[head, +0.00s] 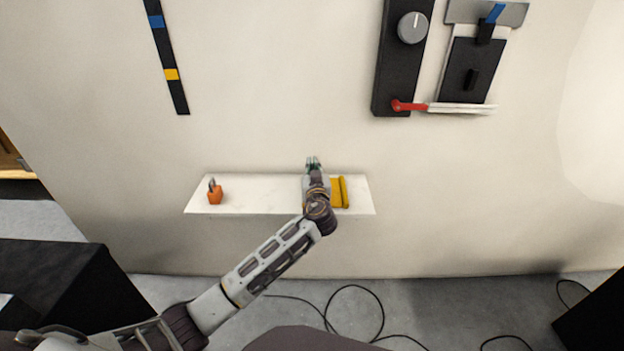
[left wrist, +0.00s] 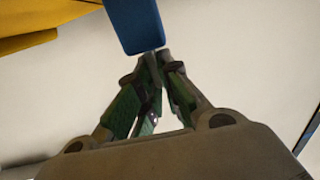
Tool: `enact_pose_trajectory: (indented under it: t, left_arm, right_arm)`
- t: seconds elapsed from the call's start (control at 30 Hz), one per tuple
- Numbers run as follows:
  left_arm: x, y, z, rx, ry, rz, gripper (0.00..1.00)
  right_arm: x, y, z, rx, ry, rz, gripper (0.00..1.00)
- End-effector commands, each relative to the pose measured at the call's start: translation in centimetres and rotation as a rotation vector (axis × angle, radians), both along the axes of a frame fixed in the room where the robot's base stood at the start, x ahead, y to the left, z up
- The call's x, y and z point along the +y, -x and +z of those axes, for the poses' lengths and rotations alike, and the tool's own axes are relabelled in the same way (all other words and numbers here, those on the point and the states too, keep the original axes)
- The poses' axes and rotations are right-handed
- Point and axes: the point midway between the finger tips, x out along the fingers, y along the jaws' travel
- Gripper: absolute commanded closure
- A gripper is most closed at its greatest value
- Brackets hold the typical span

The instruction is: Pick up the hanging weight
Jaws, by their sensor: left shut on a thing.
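My left gripper (head: 313,163) is over the white wall shelf (head: 255,195), right of its middle. In the left wrist view its fingers (left wrist: 158,58) are nearly together, shut on the end of a blue block (left wrist: 137,22). The block reaches up out of the picture; I cannot tell whether it is the hanging weight. My gripper and arm hide it in the head view. A small orange thing with a dark loop on top (head: 215,194) stands at the shelf's left end, apart from my gripper. My right gripper is not in view.
A yellow thing (head: 339,192) lies on the shelf just right of my left gripper; it also shows in the left wrist view (left wrist: 40,20). A dark panel with a knob (head: 393,65) and a strip with blue and yellow bands (head: 163,48) are on the wall. Cables lie on the floor.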

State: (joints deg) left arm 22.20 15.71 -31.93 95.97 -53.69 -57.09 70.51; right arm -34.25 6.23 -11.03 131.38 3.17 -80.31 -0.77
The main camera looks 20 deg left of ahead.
Motion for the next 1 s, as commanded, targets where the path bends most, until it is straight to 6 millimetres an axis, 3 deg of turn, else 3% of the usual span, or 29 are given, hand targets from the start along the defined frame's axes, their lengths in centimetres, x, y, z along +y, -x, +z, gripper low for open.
enact_pose_trajectory:
  t: [0.27, 0.47, 1.0]
  left_arm:
    - [0.0, 0.0, 0.2, -0.001, 0.001, 0.000, 1.00]
    - [0.0, 0.0, 1.5, -0.003, 0.003, 0.000, 1.00]
    - [0.0, 0.0, 8.8, -0.003, 0.003, 0.001, 1.00]
  right_arm:
    - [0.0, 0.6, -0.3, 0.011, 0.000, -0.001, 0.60]
    - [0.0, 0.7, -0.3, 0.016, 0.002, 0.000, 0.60]
    - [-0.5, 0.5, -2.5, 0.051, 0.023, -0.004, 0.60]
